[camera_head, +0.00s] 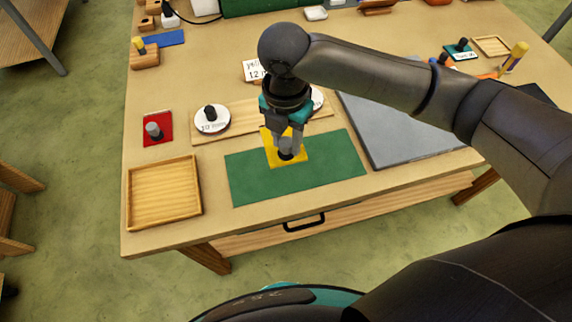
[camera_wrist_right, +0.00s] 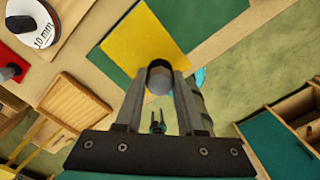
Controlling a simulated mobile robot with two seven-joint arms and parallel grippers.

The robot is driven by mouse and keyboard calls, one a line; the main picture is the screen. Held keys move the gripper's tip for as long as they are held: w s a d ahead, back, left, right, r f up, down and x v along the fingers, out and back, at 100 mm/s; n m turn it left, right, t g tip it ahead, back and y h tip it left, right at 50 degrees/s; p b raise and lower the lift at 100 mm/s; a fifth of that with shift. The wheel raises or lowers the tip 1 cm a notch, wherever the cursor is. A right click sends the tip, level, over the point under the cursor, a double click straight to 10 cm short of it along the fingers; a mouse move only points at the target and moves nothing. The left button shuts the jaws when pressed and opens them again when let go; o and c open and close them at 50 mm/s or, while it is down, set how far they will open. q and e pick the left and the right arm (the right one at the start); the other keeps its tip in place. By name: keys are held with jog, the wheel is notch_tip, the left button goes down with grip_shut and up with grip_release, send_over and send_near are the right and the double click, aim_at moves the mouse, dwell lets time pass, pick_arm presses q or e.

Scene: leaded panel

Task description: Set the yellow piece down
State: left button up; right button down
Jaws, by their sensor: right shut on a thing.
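The yellow piece (camera_head: 299,158) is a flat square plate with a grey knob on it. My right gripper (camera_head: 287,147) is above it, shut on the knob.
A wooden tray (camera_head: 163,217) is left of the mat and a red piece with a grey knob (camera_head: 163,137) behind it. A white disc marked 10 mm (camera_head: 222,124) sits on a wooden board (camera_head: 240,111). A grey slab (camera_head: 385,140) lies to the right.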

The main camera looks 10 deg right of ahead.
notch_tip(320, 180, down, 10)
jog(key=shift+a+r+b, duration=0.1)
jog(key=shift+b, duration=0.45)
jog(key=shift+f, duration=0.25)
jog(key=c, duration=0.5)
grip_release()
notch_tip(320, 180, up, 12)
jog(key=shift+s+r+p, duration=0.1)
jog(key=shift+r+p, duration=0.15)
jog(key=shift+p, duration=0.45)
jog(key=shift+a, duration=0.1)
